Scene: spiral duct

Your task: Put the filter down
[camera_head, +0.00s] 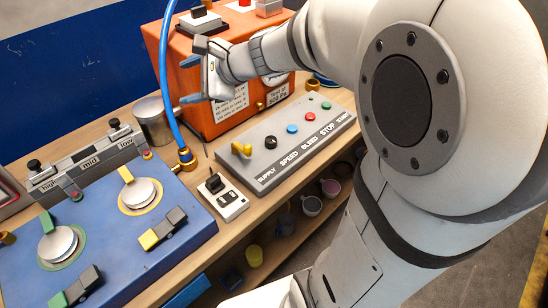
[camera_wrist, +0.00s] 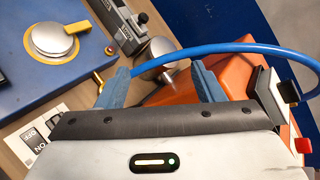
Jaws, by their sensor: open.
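My gripper (camera_head: 188,80) is open, beside the left side of the orange box, with its two blue fingers spread. In the wrist view my gripper (camera_wrist: 159,74) has nothing held between its fingers. A metal cylinder (camera_head: 151,124) stands upright on the bench, left of the orange box; it also shows beyond the fingers in the wrist view (camera_wrist: 153,54). The blue hose passes in front of part of it. I cannot tell whether this cylinder is the filter; no other thing is clearly a filter.
The orange box (camera_head: 205,118) stands at the back of the wooden bench. A blue hose (camera_head: 164,75) rises from a brass fitting (camera_head: 186,157) close to my fingers. A blue panel (camera_head: 100,232), a white switch block (camera_head: 222,196) and a grey control panel (camera_head: 290,140) cover much of the bench.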

